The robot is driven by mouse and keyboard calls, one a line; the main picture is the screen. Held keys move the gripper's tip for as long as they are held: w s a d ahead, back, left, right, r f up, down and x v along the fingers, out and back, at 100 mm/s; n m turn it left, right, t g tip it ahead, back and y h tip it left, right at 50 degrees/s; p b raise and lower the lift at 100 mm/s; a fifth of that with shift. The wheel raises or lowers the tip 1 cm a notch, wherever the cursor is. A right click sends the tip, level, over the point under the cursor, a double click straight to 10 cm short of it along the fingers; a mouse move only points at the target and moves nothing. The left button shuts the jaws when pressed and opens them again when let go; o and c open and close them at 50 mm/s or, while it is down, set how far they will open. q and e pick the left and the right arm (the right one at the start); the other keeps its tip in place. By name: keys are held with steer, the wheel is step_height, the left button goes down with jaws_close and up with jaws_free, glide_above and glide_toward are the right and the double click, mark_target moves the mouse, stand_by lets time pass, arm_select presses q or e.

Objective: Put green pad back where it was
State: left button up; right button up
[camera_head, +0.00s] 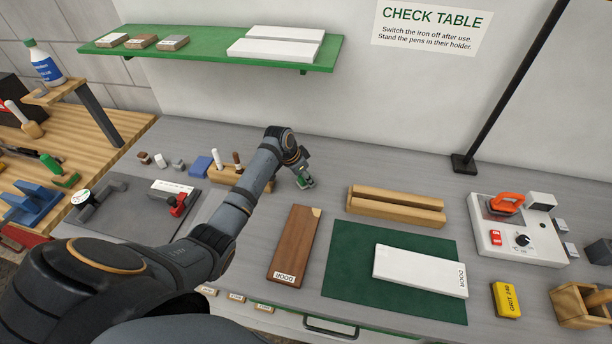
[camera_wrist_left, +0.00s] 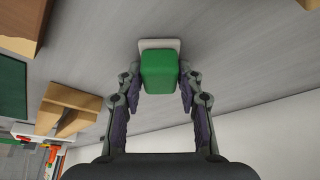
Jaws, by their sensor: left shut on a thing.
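The green pad (camera_wrist_left: 159,73) is a green block with a pale flat part at its far end. My left gripper (camera_wrist_left: 157,92) is shut on it, with one finger on each side. In the head view my left gripper (camera_head: 305,180) is low over the grey table, left of the wooden rack, and only a little of the green pad shows. I cannot tell whether the pad touches the table. My right gripper is not in view.
A brown board (camera_head: 296,245) lies in front of the gripper. A slotted wooden rack (camera_head: 396,207) stands to the right, behind a green mat (camera_head: 345,280) with a white board (camera_head: 420,270). A wooden pen holder (camera_head: 225,178) is to the left. Bare table surrounds the gripper.

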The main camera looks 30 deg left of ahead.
arm_select(q)
steer(key=shift+f, duration=0.15)
steer(key=o, duration=1.1)
steer(key=b+v, duration=0.1)
steer(key=v, duration=1.1)
steer(key=shift+r+b, duration=0.2)
steer(key=shift+b, duration=0.1)
steer(key=shift+a, duration=0.1)
